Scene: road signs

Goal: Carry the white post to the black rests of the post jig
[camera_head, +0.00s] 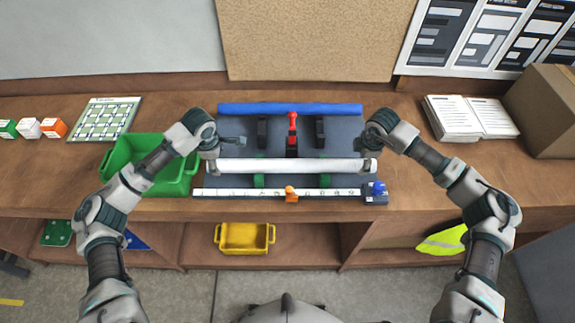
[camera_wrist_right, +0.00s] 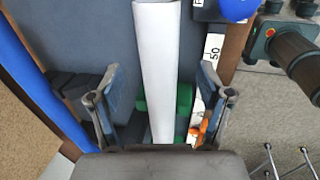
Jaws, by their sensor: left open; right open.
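The white post (camera_head: 290,165) lies level from left to right above two green supports (camera_head: 259,181) near the front of the post jig's grey plate (camera_head: 345,132). The jig's two black rests (camera_head: 262,132) (camera_head: 320,132) stand further back, with no post on them. My left gripper (camera_head: 222,154) is open at the post's left end. My right gripper (camera_head: 365,156) is open at its right end. In the right wrist view the white post (camera_wrist_right: 157,65) runs between my right gripper's spread fingers (camera_wrist_right: 158,98), with a gap on both sides.
A red clamp (camera_head: 292,130) stands between the black rests. A blue bar (camera_head: 290,109) lies behind them. A ruler (camera_head: 250,193) with an orange slider (camera_head: 291,194) and blue knob (camera_head: 378,188) runs along the front. A green bin (camera_head: 117,155) is left, an open book (camera_head: 470,117) right.

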